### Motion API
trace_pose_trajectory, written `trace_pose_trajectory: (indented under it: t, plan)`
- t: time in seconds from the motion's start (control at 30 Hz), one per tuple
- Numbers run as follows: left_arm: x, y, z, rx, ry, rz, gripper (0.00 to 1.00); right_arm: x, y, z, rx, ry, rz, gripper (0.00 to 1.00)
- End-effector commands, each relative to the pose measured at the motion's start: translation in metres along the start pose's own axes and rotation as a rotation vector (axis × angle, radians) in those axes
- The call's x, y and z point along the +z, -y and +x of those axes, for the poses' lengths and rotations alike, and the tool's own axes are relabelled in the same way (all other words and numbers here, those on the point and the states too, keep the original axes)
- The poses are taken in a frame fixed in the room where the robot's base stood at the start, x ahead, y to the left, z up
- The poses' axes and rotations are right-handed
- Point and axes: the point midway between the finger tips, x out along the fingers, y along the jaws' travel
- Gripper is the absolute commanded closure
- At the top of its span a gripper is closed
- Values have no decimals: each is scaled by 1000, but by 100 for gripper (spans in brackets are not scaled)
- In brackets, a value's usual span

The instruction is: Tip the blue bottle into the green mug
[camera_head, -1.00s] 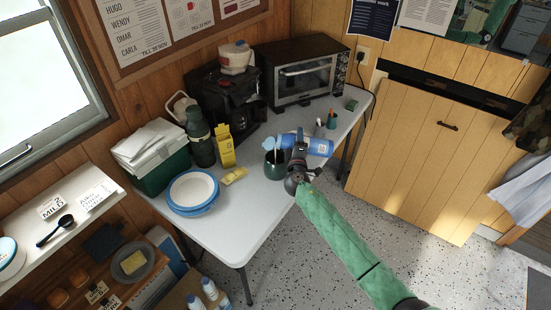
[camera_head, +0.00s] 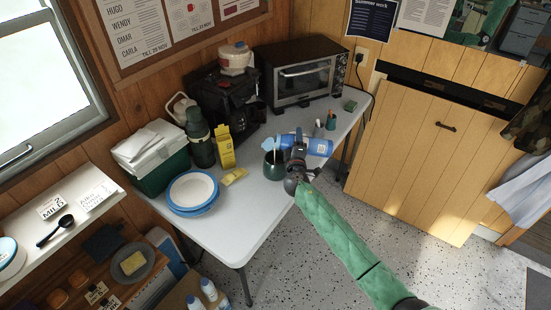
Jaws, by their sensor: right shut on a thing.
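The blue bottle (camera_head: 318,146) lies about level over the table, its label to the right and its other end toward the green mug. My right gripper (camera_head: 299,152) is shut on it around the middle and hides part of it. The dark green mug (camera_head: 274,168) stands upright on the table, just left of and below the bottle's left end. Light blue pieces (camera_head: 267,144) stick up at the mug's rim. I cannot tell whether anything runs out of the bottle. My left gripper is not in view.
A yellow carton (camera_head: 225,148), a yellow packet (camera_head: 234,176) and blue-rimmed plates (camera_head: 194,188) stand left of the mug. A toaster oven (camera_head: 305,80) and a small green cup (camera_head: 331,121) are behind. The table's front (camera_head: 240,225) is clear.

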Motion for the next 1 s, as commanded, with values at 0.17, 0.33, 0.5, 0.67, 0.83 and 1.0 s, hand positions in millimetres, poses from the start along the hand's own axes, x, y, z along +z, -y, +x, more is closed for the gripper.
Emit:
trace_pose_trajectory:
  t: [0.17, 0.33, 0.5, 0.67, 0.83, 1.0]
  plan:
    - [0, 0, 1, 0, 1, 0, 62, 0, 0, 0, 1, 0, -1, 78]
    - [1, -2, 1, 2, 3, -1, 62, 0, 0, 1, 1, 0, -2, 78]
    - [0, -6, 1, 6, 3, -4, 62, 0, 0, 1, 1, 0, -2, 78]
    - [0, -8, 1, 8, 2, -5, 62, 0, 0, 1, 1, 0, -1, 78]
    - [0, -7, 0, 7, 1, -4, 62, 0, -1, 1, 1, 0, -2, 78]
    - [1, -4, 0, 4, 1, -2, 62, 1, 0, 1, 1, -1, -3, 78]
